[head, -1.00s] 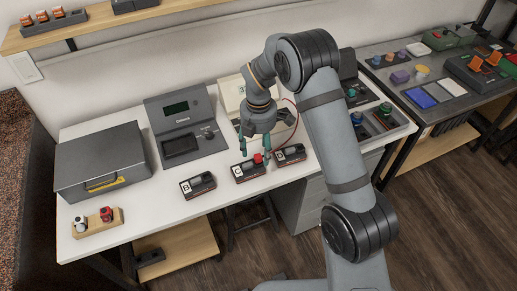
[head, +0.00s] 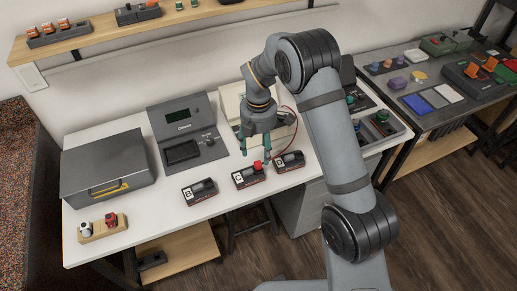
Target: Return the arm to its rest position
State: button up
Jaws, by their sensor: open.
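My gripper (head: 255,156) hangs fingers-down over the white workbench (head: 230,215), near its front middle. Its fingers are apart, with no object visibly held. Just below them sits a black module marked C (head: 250,178), with a red piece (head: 257,166) on top. The fingertips are close to this module; whether they touch it cannot be told. My grey arm rises on the right and arches over the bench.
A module marked B (head: 200,192) and another module (head: 289,161) flank C. A grey case (head: 105,170), a tester with a dark screen (head: 185,140) and a wooden holder (head: 102,230) stand left. A second bench (head: 400,85) is at right.

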aim_at(259, 163)
notch_tip(259, 163, up, 4)
jog(key=p, duration=0.2)
jog(key=shift+f+p, duration=0.2)
jog(key=shift+p, duration=0.1)
jog(key=shift+f, duration=0.1)
notch_tip(259, 163, down, 7)
jog(key=b, duration=0.6)
jog(key=shift+r, duration=0.2)
jog(key=shift+s, duration=0.1)
